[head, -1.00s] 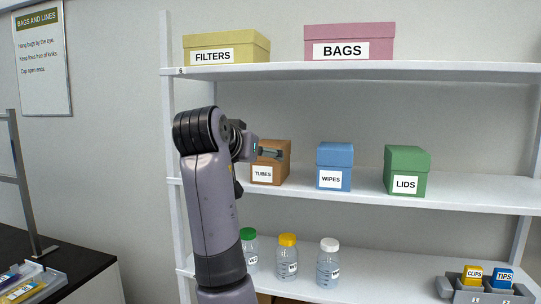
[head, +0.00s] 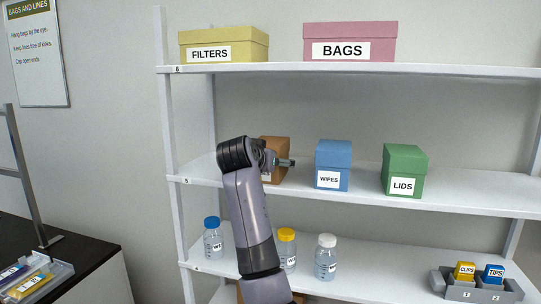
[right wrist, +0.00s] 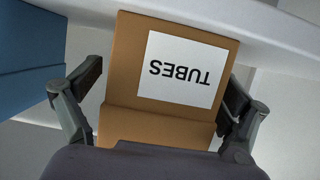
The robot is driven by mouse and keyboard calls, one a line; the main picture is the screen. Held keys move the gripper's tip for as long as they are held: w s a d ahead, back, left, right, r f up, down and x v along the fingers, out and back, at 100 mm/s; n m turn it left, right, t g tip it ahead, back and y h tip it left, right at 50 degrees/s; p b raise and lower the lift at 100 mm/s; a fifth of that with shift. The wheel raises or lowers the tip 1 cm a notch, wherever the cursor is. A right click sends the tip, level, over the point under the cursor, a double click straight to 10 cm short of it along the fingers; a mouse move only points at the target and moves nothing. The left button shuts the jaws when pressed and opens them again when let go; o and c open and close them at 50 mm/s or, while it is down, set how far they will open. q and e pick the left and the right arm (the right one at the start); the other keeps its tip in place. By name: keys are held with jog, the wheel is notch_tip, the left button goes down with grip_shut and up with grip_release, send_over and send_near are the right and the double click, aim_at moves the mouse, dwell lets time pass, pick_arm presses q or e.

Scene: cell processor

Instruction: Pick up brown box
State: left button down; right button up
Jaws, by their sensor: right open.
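The brown box (head: 279,146) labelled TUBES stands on the middle shelf, left of the blue box. In the head view my right arm hides its label and much of its front. In the right wrist view the brown box (right wrist: 120,55) fills the middle, its label upside down. My right gripper (right wrist: 163,88) is open, with one finger on each side of the box; I cannot tell whether they touch it. In the head view the right gripper (head: 279,162) is at the box's front. My left gripper is not in view.
A blue WIPES box (head: 333,155) and a green LIDS box (head: 405,165) stand to the right on the same shelf (head: 460,199). The shelf above holds FILTERS (head: 224,42) and BAGS (head: 350,38) boxes. Bottles (head: 326,258) stand on the shelf below.

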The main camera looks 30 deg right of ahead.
aim_at(268, 143)
jog(key=shift+a, duration=0.15)
jog(key=shift+c, duration=0.9)
jog(key=c, duration=1.1)
jog(key=shift+r, duration=0.15)
jog(key=shift+r+b, duration=0.35)
jog(key=shift+r, duration=0.25)
notch_tip(268, 143, up, 7)
jog(key=shift+r+b, duration=0.1)
jog(key=shift+b, duration=0.85)
jog(key=shift+r, duration=0.7)
